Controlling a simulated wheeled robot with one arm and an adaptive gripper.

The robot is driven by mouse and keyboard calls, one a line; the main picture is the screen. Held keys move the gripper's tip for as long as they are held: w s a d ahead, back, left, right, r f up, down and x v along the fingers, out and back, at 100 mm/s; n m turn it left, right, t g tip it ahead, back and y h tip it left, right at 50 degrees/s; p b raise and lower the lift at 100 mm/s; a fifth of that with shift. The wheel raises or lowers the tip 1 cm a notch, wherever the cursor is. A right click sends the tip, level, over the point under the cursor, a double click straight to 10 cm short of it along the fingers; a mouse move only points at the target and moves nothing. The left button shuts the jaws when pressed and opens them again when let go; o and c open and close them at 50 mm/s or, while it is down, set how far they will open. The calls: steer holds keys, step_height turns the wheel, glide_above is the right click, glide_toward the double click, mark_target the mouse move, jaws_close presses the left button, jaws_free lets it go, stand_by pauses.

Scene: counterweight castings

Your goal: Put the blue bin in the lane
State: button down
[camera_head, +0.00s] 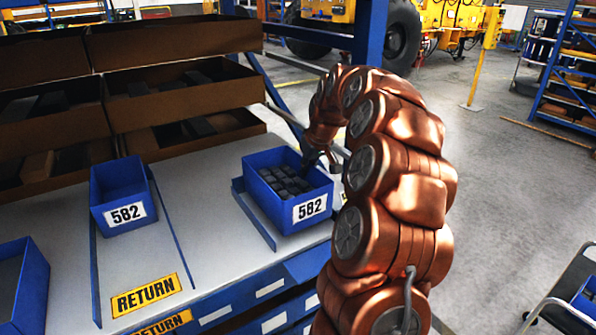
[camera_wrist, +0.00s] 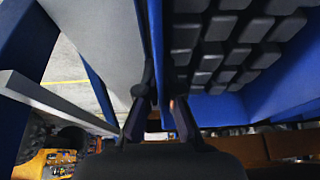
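A blue bin (camera_head: 293,219) labelled 582 and full of dark blocks stands upright at the right end of the table. My gripper (camera_head: 324,162) is at the bin's right rear rim. In the wrist view the fingers (camera_wrist: 162,98) are close together, one on each side of a thin blue bin wall, and appear shut on it. The dark blocks (camera_wrist: 222,40) show beside the right finger. A second blue bin (camera_head: 117,188), also labelled 582, stands at the back of the lane (camera_head: 143,262) marked RETURN between blue rails. The full bin's underside is hidden.
A blue rail (camera_head: 253,216) runs beside the full bin on its left. Another blue bin (camera_head: 22,285) is cut off at the left edge. Brown boxes (camera_head: 185,100) stand behind the table, near a blue post (camera_head: 369,35). The RETURN lane's front part is clear.

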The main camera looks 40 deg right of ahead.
steer(key=shift+w+a+r, duration=0.1)
steer(key=shift+w+r, duration=0.05)
steer(key=shift+w, duration=0.3)
steer(key=shift+s+x, duration=0.2)
steer(key=shift+x, duration=0.75)
steer(key=shift+s+x, duration=0.25)
steer(key=shift+x, duration=0.65)
steer(key=shift+f, duration=0.3)
steer(key=c, duration=1.3)
jaws_free()
steer(key=b+v, duration=0.2)
steer(key=v, duration=1)
steer(key=shift+r, duration=0.2)
